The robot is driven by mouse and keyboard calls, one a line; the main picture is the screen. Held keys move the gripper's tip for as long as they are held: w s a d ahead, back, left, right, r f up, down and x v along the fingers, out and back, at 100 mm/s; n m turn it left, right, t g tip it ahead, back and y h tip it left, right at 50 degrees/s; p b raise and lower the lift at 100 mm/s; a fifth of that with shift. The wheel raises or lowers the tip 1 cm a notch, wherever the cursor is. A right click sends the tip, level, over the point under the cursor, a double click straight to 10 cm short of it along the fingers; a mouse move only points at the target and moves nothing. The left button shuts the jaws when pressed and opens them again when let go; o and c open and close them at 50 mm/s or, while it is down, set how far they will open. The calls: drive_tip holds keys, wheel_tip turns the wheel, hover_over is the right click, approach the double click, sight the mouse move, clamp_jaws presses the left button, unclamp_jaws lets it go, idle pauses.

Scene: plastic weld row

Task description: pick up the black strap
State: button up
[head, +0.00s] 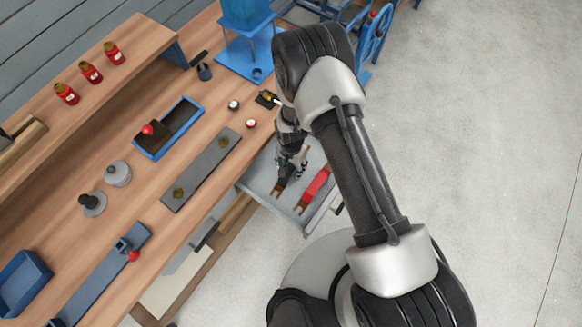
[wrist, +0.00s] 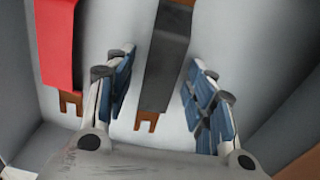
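The black strap (wrist: 167,58) lies in the open grey drawer (head: 298,217), with a brown forked end towards my gripper in the wrist view. My gripper (wrist: 160,92) is open, with one blue-padded finger on each side of the strap and gaps between pads and strap. I cannot tell how far the fingertips are above the drawer floor. In the head view my gripper (head: 291,170) is over the drawer and hides most of the strap; only a dark piece with a brown end shows below it.
A red strap (head: 316,187) lies beside the black one in the drawer; it also shows at the left in the wrist view (wrist: 56,45). The drawer walls stand close around. The wooden bench (head: 155,215) above holds a blue tray (head: 188,103) and a grey bar (head: 203,165).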

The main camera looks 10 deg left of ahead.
drive_tip(key=c, duration=1)
